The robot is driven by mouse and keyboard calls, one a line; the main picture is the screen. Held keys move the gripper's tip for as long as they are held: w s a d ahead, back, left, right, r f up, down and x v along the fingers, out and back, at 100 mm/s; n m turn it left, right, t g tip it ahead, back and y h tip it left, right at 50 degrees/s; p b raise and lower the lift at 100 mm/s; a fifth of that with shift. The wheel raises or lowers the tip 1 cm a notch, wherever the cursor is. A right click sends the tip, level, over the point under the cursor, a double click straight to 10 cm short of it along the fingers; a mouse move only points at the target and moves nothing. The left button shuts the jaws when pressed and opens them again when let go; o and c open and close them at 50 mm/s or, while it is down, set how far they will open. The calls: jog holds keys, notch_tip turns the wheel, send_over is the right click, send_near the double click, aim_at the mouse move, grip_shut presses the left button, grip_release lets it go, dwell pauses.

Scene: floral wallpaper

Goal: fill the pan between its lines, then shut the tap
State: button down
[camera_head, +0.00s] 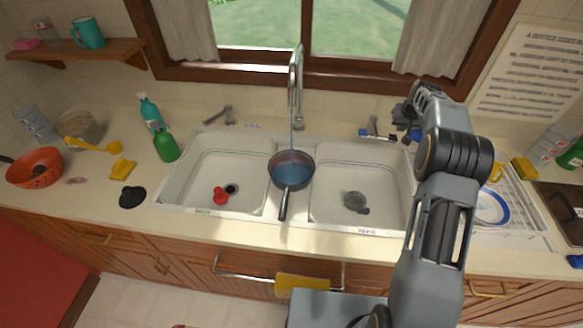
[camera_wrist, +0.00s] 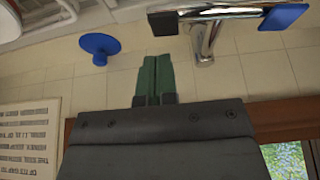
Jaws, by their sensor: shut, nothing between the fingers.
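The pan (camera_head: 292,172) stands under the tap spout (camera_head: 296,75), over the divider between two sink basins, handle toward the front. It holds blue-tinted water; its lines cannot be made out. A thin stream (camera_head: 292,128) runs from the spout into it. The right tap lever (camera_head: 374,130) is chrome with a blue end; in the wrist view the chrome handle (camera_wrist: 215,14) has a blue end and a dark end. My gripper (camera_wrist: 155,70) shows green fingers closed together, empty, close to that handle and apparently apart from it. In the head view my gripper (camera_head: 405,115) is right of the lever, fingertips unclear.
The left lever (camera_head: 228,115) stands behind the left basin (camera_head: 190,180). A red plug (camera_head: 220,195) lies there; a grey strainer (camera_head: 354,202) lies in the right basin. A blue disc (camera_wrist: 99,45) is beside my fingers. A dish rack (camera_head: 510,215) stands right of my arm.

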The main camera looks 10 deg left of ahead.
aim_at(395, 136)
jog(key=shift+f+b, duration=0.85)
jog(key=shift+f, duration=0.8)
dwell(6.1)
